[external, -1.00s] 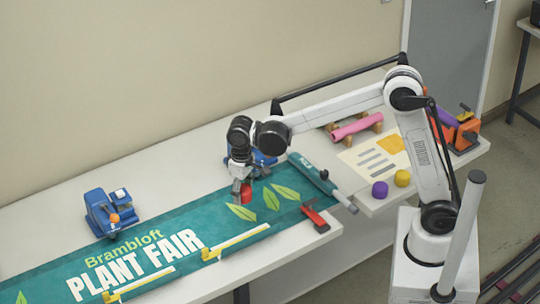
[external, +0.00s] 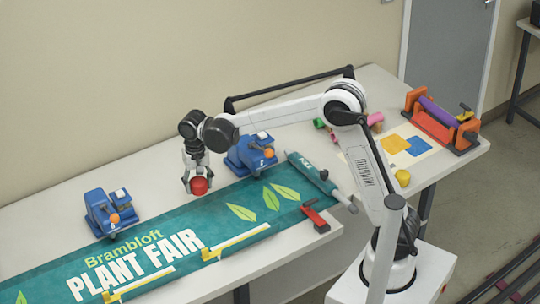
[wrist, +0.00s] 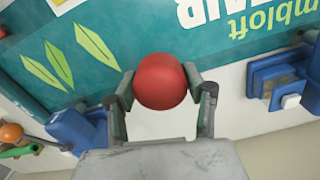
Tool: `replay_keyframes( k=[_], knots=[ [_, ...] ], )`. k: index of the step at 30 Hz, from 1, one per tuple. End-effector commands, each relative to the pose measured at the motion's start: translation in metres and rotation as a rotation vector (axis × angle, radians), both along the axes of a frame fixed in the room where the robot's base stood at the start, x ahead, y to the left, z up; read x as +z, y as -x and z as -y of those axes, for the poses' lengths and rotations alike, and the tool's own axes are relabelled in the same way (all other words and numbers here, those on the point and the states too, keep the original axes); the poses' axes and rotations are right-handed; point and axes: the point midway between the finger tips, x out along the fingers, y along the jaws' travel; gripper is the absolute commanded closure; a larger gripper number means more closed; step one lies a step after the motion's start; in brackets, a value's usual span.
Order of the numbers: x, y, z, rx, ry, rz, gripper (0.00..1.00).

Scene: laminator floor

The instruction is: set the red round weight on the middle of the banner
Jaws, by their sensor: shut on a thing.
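The red round weight (external: 199,186) is held between the fingers of my gripper (external: 196,178), which is shut on it. In the wrist view the red weight (wrist: 160,81) sits between both fingertips. The teal banner (external: 185,223) lies along the table with "Brambloft Plant Fair" lettering and green leaves. The weight appears at the banner's back edge, left of the leaves and right of the lettering. Whether it touches the surface or hangs above it, I cannot tell.
Blue clamp-like devices stand behind the banner at left (external: 110,212) and right (external: 251,153). Yellow rulers (external: 236,241) and a red tool (external: 316,216) lie at the front edge. A roller (external: 320,178) lies across the banner's right end. A yellow weight (external: 403,178) stands farther right.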

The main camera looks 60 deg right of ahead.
Motion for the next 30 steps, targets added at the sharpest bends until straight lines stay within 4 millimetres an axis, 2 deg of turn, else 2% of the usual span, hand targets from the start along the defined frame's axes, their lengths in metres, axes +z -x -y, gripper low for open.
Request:
replay_keyframes(
  k=[1, 6, 12, 15, 19, 23, 26, 30],
  knots=[
    [-0.003, 0.0, -0.033, -0.032, 0.0, 0.0, 0.93],
    [-0.01, 0.01, -0.127, -0.203, 0.0, 0.0, 0.93],
    [-0.019, 0.037, -0.229, -0.393, 0.0, 0.0, 0.93],
    [-0.022, 0.053, -0.269, -0.47, 0.0, 0.0, 0.93],
    [-0.026, 0.069, -0.304, -0.545, 0.0, 0.0, 0.93],
    [-0.028, 0.077, -0.321, -0.585, 0.0, 0.0, 0.93],
    [-0.032, 0.072, -0.324, -0.597, 0.0, 0.0, 0.93],
    [-0.046, 0.048, -0.319, -0.601, 0.0, 0.0, 0.93]
  ],
)
